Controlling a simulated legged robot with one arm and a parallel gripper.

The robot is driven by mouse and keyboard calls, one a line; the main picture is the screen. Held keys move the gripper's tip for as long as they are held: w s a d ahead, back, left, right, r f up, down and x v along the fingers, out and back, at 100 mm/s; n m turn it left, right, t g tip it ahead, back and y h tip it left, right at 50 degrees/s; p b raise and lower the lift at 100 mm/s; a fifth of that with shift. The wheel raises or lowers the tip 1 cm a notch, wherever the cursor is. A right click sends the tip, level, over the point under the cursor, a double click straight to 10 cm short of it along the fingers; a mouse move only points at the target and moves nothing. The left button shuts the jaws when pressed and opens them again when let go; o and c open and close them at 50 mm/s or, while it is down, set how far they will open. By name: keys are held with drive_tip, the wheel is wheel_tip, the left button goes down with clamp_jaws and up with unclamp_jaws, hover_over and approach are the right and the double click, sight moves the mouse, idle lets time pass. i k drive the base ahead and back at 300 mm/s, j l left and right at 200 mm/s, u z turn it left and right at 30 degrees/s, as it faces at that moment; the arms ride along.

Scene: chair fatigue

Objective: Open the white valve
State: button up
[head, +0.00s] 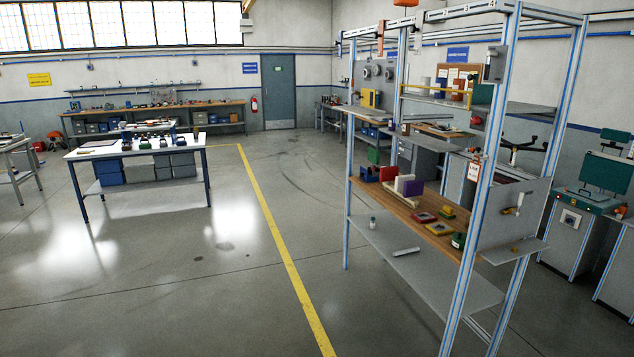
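A small white lever-like piece (519,201) is mounted on the grey side panel (497,226) at the near right end of the metal rack. It looks like the white valve, but it is too small to tell its handle position clearly. A small white and red item (474,171) shows at the rack's front post. My gripper is not in view, and nothing of my arm shows near the panel.
The rack (460,283) has blue-edged posts and a wooden shelf (400,210) holding coloured blocks. A grey machine (575,235) stands right of it. A white-topped table (120,146) stands at left. The floor along the yellow line (270,225) is clear.

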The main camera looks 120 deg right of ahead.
sight(519, 203)
drive_tip(key=z, duration=3.8)
drive_tip(key=i+l+z, duration=0.1)
drive_tip(key=z, duration=0.3)
drive_tip(key=i+l+z, duration=0.15)
drive_tip(key=z, duration=0.2)
drive_tip(key=i+l+z, duration=0.1)
drive_tip(key=z, duration=0.3)
drive_tip(key=i+l+z, duration=0.1)
drive_tip(key=z, duration=0.25)
drive_tip(key=i, duration=0.8)
drive_tip(key=i+l+u, duration=0.1)
drive_tip(key=i, duration=0.35)
drive_tip(key=i+l+u, duration=0.1)
drive_tip(key=i+l, duration=0.2)
drive_tip(key=i, duration=0.15)
